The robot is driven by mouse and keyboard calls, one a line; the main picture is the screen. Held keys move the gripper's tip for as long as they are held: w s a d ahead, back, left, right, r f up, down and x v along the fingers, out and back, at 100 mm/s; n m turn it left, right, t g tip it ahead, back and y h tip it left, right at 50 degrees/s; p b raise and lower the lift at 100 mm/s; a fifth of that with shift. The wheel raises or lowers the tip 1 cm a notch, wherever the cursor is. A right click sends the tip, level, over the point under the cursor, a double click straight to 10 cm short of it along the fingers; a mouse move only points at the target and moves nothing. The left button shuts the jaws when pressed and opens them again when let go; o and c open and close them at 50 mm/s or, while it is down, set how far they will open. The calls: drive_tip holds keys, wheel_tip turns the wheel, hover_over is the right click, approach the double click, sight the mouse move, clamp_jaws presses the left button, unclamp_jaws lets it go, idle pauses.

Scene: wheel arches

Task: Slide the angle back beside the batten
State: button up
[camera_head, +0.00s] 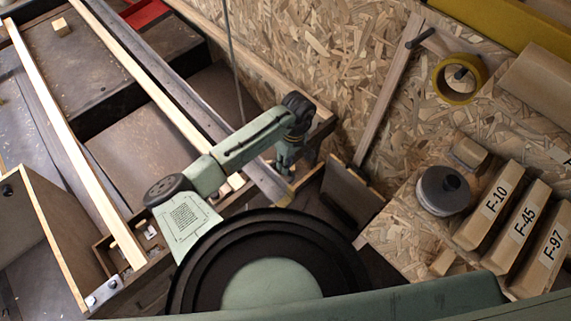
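The angle (181,93) is a long dark grey metal bar running from the top left down to my gripper. The batten (151,89) is a pale wooden strip just left of the angle, nearly parallel to it. My arm crosses over both near their lower ends and hides part of them. My gripper (286,172) points down at the near end of the angle, close to the bench edge. Its fingers are small and dark here, and I cannot tell whether they touch or grip the angle.
A second pale strip (72,140) runs along the left. A small wood block (61,27) lies at the top left. On the right, a chipboard surface (395,205) holds a tape roll (446,90), a dark round knob (442,190) and labelled wooden blocks (489,203).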

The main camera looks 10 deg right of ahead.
drive_tip(key=o, duration=0.3)
drive_tip(key=shift+s, duration=0.1)
drive_tip(key=shift+o, duration=0.2)
drive_tip(key=shift+d, duration=0.1)
wheel_tip(320, 180, up, 12)
drive_tip(key=w+d, duration=0.1)
drive_tip(key=shift+d+f, duration=0.15)
drive_tip(key=shift+d, duration=0.2)
drive_tip(key=shift+w, duration=0.15)
